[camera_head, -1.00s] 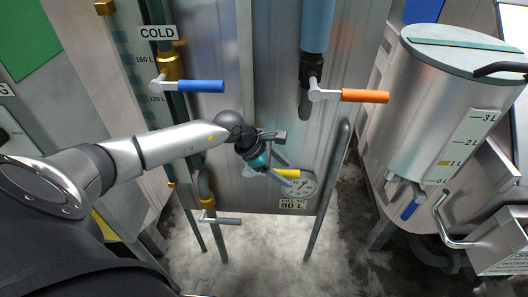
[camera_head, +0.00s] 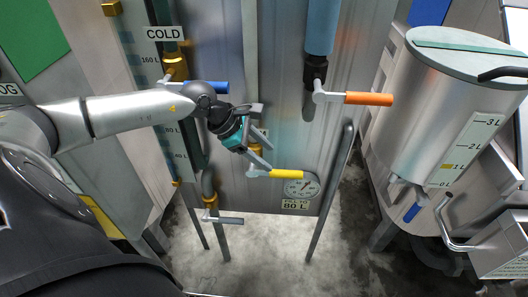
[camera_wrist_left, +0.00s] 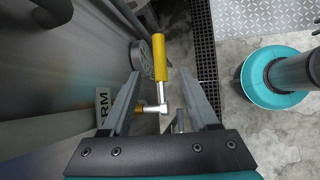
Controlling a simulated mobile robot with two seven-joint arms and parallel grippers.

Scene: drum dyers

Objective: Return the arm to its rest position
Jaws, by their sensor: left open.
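My left arm comes in from the left in the head view, and its gripper (camera_head: 262,157) is open near the yellow-handled valve lever (camera_head: 287,174). In the left wrist view the two fingers of the left gripper (camera_wrist_left: 168,82) are spread. The yellow handle (camera_wrist_left: 160,57) shows between and beyond them, and the fingers look apart from it. My right gripper is not in view.
A blue-handled lever (camera_head: 207,87) is partly behind my left arm. An orange-handled lever (camera_head: 368,99) sits to the right. A round gauge (camera_head: 301,187) is beside the yellow handle. A steel drum (camera_head: 440,115) stands at right. Wet floor (camera_head: 265,245) is open below.

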